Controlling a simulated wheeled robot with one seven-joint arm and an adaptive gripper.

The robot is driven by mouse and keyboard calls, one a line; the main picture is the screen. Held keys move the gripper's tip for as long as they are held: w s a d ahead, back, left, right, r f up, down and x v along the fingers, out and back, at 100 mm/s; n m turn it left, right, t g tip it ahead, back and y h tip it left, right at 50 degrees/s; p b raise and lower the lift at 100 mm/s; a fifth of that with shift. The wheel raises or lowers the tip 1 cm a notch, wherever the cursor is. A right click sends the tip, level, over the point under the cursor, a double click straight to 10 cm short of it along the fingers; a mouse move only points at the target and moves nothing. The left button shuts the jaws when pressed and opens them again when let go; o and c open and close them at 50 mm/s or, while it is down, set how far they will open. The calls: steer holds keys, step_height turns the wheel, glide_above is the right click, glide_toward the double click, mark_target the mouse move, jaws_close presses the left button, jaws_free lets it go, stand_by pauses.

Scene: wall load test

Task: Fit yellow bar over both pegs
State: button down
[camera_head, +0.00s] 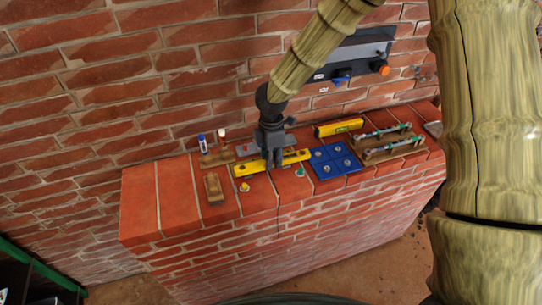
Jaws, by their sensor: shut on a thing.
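The yellow bar (249,168) lies lengthwise across the middle of the brick ledge, its right end (297,156) slightly farther back. My gripper (272,161) points down at the bar's middle and is shut on it, hiding that part. Whether the bar touches the ledge or is held just above it, I cannot tell. A small yellow piece (244,187) stands in front of the bar's left end. A small green piece (300,173) sits in front of its right end. I cannot tell whether these are the pegs; the pegs are not clearly visible.
A blue plate (322,171) with several round fittings is close to the bar's right end. Behind are a grey piece (246,150) and another yellow tool (338,128). A wooden rack (388,152) is right; a wooden block (214,188) is left. The far-left ledge (142,205) is clear.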

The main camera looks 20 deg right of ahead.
mark_target(271, 181)
step_height(271, 181, down, 2)
steer(key=shift+s+b, duration=0.15)
steer(key=shift+b, duration=0.4)
steer(key=shift+f+b, duration=0.9)
steer(key=shift+f, duration=0.6)
steer(key=shift+f+b, duration=0.9)
steer(key=shift+f, duration=0.35)
stand_by(0.6)
steer(key=c, duration=0.9)
jaws_free()
steer(key=shift+o, duration=0.2)
steer(key=shift+r, duration=0.15)
steer(key=shift+r+p, duration=2.2)
steer(key=shift+r, duration=1.15)
